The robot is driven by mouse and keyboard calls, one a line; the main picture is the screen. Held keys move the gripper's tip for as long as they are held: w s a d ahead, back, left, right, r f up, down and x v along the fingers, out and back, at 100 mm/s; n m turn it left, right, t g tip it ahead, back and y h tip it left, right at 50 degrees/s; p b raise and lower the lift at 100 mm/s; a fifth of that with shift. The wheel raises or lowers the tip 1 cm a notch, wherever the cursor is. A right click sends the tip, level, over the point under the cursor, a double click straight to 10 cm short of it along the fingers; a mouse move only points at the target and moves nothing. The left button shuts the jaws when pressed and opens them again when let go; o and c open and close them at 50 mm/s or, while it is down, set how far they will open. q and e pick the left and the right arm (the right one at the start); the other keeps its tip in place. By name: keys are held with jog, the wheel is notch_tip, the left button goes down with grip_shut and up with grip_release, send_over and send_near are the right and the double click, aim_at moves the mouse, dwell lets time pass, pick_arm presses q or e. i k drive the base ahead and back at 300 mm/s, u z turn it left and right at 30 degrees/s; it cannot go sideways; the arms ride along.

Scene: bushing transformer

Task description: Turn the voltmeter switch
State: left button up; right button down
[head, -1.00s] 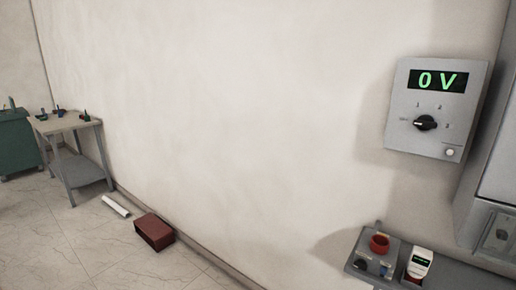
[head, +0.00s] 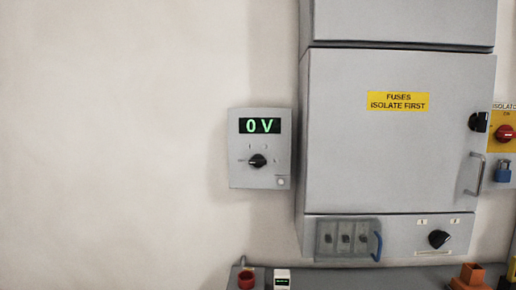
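The voltmeter (head: 240,150) is a grey box on the wall, near the middle of the head view. Its black display (head: 260,126) reads "0 V" in green. Below the display is a black rotary voltmeter switch (head: 257,161) with small position marks around it. Its pointer looks turned to the left, but the marks are too small to read surely. A small pale round button (head: 281,182) sits at the lower right of the box. Neither of my grippers shows in the head view.
A large grey fuse cabinet (head: 400,160) with a yellow label stands close right of the voltmeter. An isolator panel (head: 503,127) with a red knob is at the right edge. Below, a shelf holds a red-buttoned box (head: 246,280) and orange parts (head: 471,278). The left wall is bare.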

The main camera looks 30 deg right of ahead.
aim_at(257, 160)
jog(key=z, duration=3.4)
jog(key=i, duration=0.6)
jog(key=u, duration=1.5)
